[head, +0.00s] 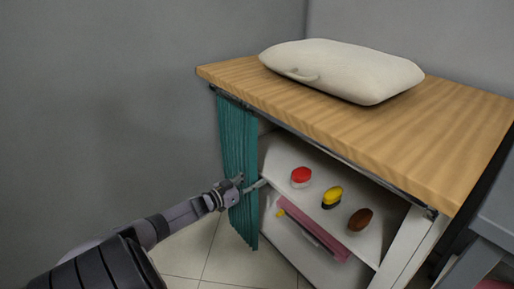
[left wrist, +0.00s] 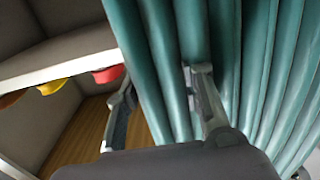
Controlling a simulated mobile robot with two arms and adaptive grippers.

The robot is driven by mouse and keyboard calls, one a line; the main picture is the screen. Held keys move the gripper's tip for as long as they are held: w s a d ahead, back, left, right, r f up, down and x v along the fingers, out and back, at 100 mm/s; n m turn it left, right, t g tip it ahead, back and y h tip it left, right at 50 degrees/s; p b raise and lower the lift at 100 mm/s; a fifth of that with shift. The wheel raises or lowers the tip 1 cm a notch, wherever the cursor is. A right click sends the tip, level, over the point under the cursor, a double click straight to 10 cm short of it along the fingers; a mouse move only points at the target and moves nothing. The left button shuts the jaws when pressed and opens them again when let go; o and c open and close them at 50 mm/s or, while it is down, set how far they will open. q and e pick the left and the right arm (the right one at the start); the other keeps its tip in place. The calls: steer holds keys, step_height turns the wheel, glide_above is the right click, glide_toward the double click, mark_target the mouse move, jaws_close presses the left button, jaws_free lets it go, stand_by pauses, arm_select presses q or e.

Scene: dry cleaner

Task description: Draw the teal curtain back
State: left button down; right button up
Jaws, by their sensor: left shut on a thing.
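The teal curtain (head: 238,160) hangs bunched in narrow folds at the left end of the wooden-topped counter, and the shelves to its right are uncovered. My left gripper (head: 251,184) is at the curtain's right edge, around mid-height. In the left wrist view the curtain (left wrist: 262,60) fills the right side, and the gripper (left wrist: 165,105) has one finger against the folds and the other at the curtain's edge, with cloth between them. It is shut on the curtain. My right gripper does not show.
The counter top (head: 235,78) carries a cream cushion-like bag (head: 340,70). On the upper shelf (head: 283,155) sit a red item (head: 301,175), a yellow item (head: 332,195) and a brown item (head: 360,219). A pink flat thing (head: 312,230) lies below. Tiled floor is clear at the front left.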

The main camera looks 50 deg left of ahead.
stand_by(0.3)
arm_select(q)
steer(key=c, duration=1)
jaws_free()
steer(key=shift+c, duration=0.2)
steer(key=shift+s+f, duration=0.1)
steer(key=shift+s, duration=0.15)
steer(key=s+a, duration=0.1)
steer(key=s, duration=1)
steer(key=shift+s, duration=0.2)
